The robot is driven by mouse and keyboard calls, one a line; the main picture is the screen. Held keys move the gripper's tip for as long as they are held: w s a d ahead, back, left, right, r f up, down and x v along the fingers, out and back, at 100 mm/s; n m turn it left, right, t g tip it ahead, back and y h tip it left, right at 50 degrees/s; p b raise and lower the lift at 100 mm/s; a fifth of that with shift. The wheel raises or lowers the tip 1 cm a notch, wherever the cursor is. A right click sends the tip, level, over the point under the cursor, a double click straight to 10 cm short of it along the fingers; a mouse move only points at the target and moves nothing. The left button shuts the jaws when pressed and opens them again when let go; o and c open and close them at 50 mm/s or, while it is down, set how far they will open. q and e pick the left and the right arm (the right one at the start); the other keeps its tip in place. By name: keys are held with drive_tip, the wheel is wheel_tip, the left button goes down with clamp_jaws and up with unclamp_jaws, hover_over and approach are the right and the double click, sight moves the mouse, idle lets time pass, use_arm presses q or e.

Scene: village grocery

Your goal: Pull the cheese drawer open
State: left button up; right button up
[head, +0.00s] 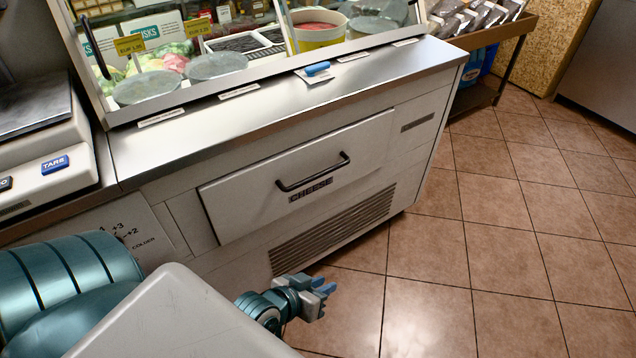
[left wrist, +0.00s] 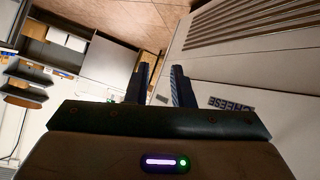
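The cheese drawer (head: 245,205) is a pale front panel in the counter and looks shut. Its black bar handle (head: 313,173) runs across the upper middle, with a small dark label below it. In the left wrist view the label (left wrist: 231,104) reads CHEESE, and the handle cannot be made out. My left gripper (head: 326,288) is below and in front of the drawer, low near the floor, apart from the handle. In the left wrist view its two fingers (left wrist: 161,84) stand apart with nothing between them. My right gripper is not in view.
A vent grille (head: 335,230) lies under the drawer. The metal counter top (head: 280,105) carries a glass display case and a small blue item (head: 317,69). A scale (head: 45,175) stands at the left. The tiled floor (head: 480,240) to the right is clear.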

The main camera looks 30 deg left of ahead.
use_arm(q)
drive_tip(key=w+r+n+t, duration=0.4)
drive_tip(key=w+r+t, duration=0.1)
drive_tip(key=w, duration=0.2)
drive_tip(key=n+g+y, duration=0.2)
drive_tip(key=n+y, duration=1.5)
drive_tip(key=n, duration=0.4)
approach(319, 173)
drive_tip(key=x, duration=1)
drive_tip(key=shift+f+p, duration=0.3)
drive_tip(key=shift+f, duration=0.1)
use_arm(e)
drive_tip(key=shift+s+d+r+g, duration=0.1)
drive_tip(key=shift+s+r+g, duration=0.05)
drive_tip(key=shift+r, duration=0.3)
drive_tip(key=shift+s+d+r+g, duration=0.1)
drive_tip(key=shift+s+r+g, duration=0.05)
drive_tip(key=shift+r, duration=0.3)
use_arm(q)
clamp_jaws()
